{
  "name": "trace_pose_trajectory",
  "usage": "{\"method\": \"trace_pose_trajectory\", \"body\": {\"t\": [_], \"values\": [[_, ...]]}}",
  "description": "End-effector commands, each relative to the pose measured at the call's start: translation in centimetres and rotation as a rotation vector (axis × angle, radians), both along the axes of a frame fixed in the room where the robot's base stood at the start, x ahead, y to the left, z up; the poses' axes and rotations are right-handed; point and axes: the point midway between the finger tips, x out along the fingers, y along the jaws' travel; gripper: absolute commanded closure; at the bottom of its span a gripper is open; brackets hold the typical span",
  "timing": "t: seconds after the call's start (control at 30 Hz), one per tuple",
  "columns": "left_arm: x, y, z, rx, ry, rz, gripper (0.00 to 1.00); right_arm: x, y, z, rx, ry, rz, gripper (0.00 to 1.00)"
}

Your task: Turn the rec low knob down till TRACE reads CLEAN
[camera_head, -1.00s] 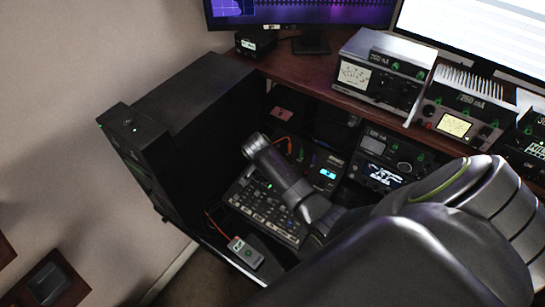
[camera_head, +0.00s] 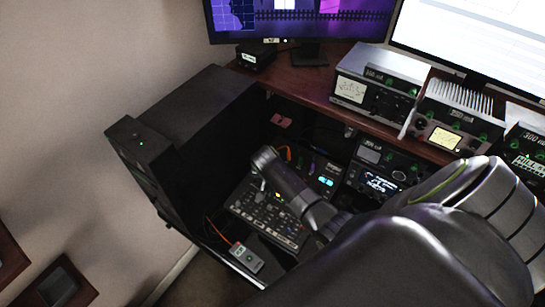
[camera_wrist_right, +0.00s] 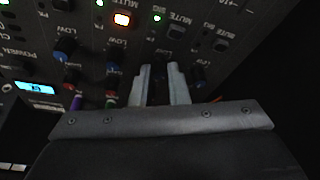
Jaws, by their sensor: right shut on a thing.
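The mixer panel (camera_head: 262,212) with rows of small knobs lies low in the recess under the desk. My right arm reaches over it from the right, and my right gripper (camera_wrist_right: 160,78) is shut on a dark knob (camera_wrist_right: 159,70) on the panel. That knob's label is hidden by the fingers. Left of the fingers are a blue-capped knob (camera_wrist_right: 66,46) and a green-capped knob (camera_wrist_right: 112,80), with LOW labels near them. An amber lit button (camera_wrist_right: 121,19) shows by a MUTE label. I cannot read the word TRACE or its reading anywhere. My left gripper is not in view.
A small grey handset (camera_head: 246,258) with a red cable lies at the panel's front. A black cabinet (camera_head: 190,125) stands on the left. Radio units (camera_head: 374,92) and monitors (camera_head: 298,20) stand on the wooden desk. A blue display (camera_wrist_right: 35,87) is left of the knobs.

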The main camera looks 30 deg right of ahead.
Motion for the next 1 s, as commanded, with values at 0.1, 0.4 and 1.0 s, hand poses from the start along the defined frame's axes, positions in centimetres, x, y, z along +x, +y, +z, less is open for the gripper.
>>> {"method": "trace_pose_trajectory", "body": {"t": [0.1,0.4,1.0], "values": [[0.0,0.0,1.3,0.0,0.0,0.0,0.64,-0.1,-0.1,0.4,-0.004,0.01,0.096,1.0],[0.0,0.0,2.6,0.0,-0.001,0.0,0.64,-0.1,-0.2,0.2,-0.012,0.026,0.287,1.0],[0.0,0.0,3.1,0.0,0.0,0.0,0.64,0.0,-0.1,0.0,-0.015,0.034,0.386,1.0]]}}
